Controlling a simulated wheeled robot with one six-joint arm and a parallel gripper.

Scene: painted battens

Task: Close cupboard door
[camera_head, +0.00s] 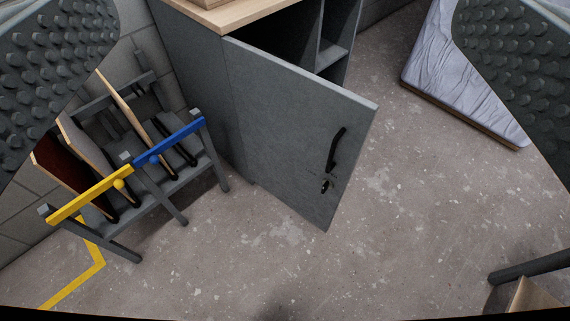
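The grey cupboard (205,92) stands at the upper middle with a light wooden top. Its grey door (285,125) is swung well open toward me, hinged on its left side. A black handle (336,149) sits near the door's free edge, with a lock and what looks like a key (326,185) below it. Part of the dark inside and a shelf show behind the door. My gripper (285,65) is open, its two studded finger pads far apart at the left and right picture edges. Nothing is between them at close range, and they look apart from the door.
A dark rack (174,184) with a yellow batten (91,195), a blue batten (169,141) and several upright boards stands left of the door. A wrapped mattress-like slab (465,80) lies at upper right. A dark bar (530,267) shows at lower right. The concrete floor before the door is clear.

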